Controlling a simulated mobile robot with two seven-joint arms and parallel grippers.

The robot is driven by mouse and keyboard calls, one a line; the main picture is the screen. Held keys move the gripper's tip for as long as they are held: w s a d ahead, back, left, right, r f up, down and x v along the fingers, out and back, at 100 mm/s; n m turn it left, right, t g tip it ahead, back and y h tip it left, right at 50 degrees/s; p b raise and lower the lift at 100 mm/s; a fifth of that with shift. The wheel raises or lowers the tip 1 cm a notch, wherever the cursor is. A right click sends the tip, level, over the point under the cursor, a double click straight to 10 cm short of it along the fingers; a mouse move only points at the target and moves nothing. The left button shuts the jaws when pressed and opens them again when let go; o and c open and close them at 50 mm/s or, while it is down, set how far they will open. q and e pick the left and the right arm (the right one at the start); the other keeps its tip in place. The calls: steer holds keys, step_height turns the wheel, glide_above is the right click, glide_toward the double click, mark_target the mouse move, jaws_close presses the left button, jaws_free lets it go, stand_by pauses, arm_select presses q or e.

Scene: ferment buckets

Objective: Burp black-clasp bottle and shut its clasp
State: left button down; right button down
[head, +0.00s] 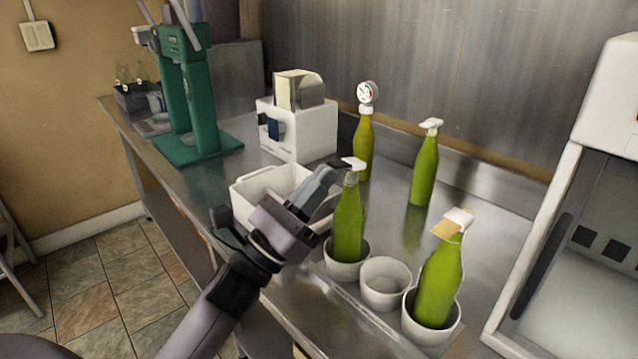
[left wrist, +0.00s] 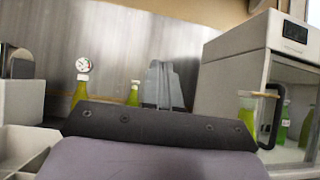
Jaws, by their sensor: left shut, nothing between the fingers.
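Several green bottles stand on the steel counter, and I cannot make out a black clasp for certain on any of them. One bottle (head: 349,225) stands upright in the left white bucket (head: 346,270), its pale stopper up at the top. My left gripper (head: 328,174) is shut and empty, its tips close beside this bottle's neck; whether they touch it I cannot tell. The left wrist view shows its fingers (left wrist: 163,85) together. Another bottle (head: 438,285) with a cream tag (head: 447,230) leans slightly in the right bucket (head: 431,333). My right gripper is not in view.
The middle bucket (head: 385,298) is empty. Behind stand a bottle with a pressure gauge (head: 363,145) and a white-topped bottle (head: 425,175). A white bin (head: 245,210), a white box (head: 300,135) and a green capper (head: 190,100) are left. A white cabinet (head: 590,200) borders the right.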

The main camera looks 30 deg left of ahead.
arm_select(q)
steer(key=shift+w+d+r, duration=0.1)
steer(key=shift+w+r, duration=0.05)
steer(key=shift+r, duration=0.7)
steer(key=shift+w+d+r, duration=0.1)
steer(key=shift+w+r, duration=0.05)
steer(key=shift+r, duration=0.65)
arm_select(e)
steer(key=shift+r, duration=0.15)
arm_select(q)
steer(key=shift+r, duration=0.1)
steer(key=shift+a, duration=0.1)
